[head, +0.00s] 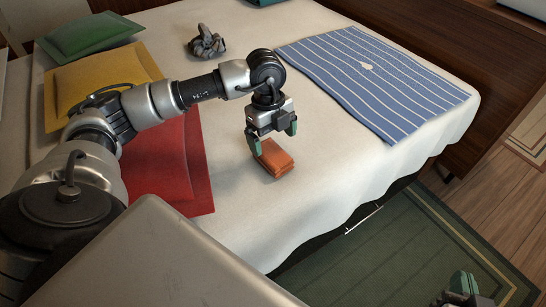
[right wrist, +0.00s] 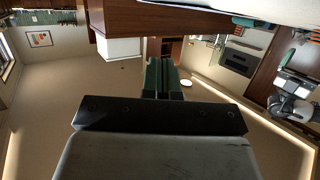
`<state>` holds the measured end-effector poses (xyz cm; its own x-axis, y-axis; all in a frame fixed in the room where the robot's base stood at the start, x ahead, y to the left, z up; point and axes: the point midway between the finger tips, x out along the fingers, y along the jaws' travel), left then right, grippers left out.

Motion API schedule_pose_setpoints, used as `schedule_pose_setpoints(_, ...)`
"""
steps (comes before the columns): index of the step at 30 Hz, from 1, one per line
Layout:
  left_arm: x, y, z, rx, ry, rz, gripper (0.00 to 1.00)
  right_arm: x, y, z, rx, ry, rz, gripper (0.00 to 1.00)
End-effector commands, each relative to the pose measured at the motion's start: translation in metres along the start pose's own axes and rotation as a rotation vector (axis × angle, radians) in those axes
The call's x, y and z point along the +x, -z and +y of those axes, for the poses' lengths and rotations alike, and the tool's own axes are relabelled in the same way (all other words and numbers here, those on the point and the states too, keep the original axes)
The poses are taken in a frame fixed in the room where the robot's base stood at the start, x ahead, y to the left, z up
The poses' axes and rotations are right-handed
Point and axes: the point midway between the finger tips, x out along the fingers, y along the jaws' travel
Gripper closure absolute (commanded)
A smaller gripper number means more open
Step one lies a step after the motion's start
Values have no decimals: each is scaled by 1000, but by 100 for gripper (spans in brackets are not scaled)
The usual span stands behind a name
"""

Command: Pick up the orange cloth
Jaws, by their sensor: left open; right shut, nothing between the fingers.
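The orange cloth (head: 275,161) is folded into a small stack and lies on the white-covered bed (head: 235,235). My left gripper (head: 271,139) points down right above it, open, with its green-tipped fingers apart. One fingertip is at the cloth's left edge in the picture; I cannot tell whether it touches. My right gripper (head: 462,291) shows at the bottom right of the head view, over the green rug, away from the bed. In the right wrist view its green fingers (right wrist: 161,75) are together with nothing between them.
A red cushion (head: 170,165), a yellow cushion (head: 95,82) and a green cushion (head: 88,36) lie along the left. A blue striped cloth (head: 372,75) lies at the right. Bare sheet surrounds the orange cloth.

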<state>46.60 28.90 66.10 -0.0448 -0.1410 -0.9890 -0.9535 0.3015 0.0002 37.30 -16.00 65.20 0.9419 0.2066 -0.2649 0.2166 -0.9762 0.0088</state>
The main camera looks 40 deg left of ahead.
Motion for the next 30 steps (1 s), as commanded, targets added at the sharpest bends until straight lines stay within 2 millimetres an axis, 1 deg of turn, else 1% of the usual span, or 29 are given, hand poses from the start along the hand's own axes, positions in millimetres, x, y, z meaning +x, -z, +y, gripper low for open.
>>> schedule_pose_setpoints(4, 14, -1, 2, 0, -2, 1, 6, 3, 11, -2, 1, 6, 101, 100)
schedule_pose_setpoints(7, 24, -1, 3, 0, -3, 1, 6, 4, 25, -5, 3, 13, 208, 100)
schedule_pose_setpoints(12, 41, -2, 4, 1, -1, 1, 6, 1, 45, -8, 6, 22, 369, 100)
schedule_pose_setpoints(15, 48, -2, 4, 1, -2, 2, 6, -2, 53, -10, 7, 25, 430, 100)
schedule_pose_setpoints(19, 51, -1, 4, 0, 0, 2, 6, -3, 58, -10, 8, 27, 465, 100)
schedule_pose_setpoints(25, 51, -1, 4, 1, 0, 2, 6, -4, 59, -10, 8, 27, 467, 100)
schedule_pose_setpoints(26, 51, -1, 4, 1, 0, 2, 8, -4, 59, -10, 8, 27, 467, 100)
schedule_pose_setpoints(30, 51, -1, 4, 1, 0, 2, 29, -4, 59, -10, 8, 27, 466, 100)
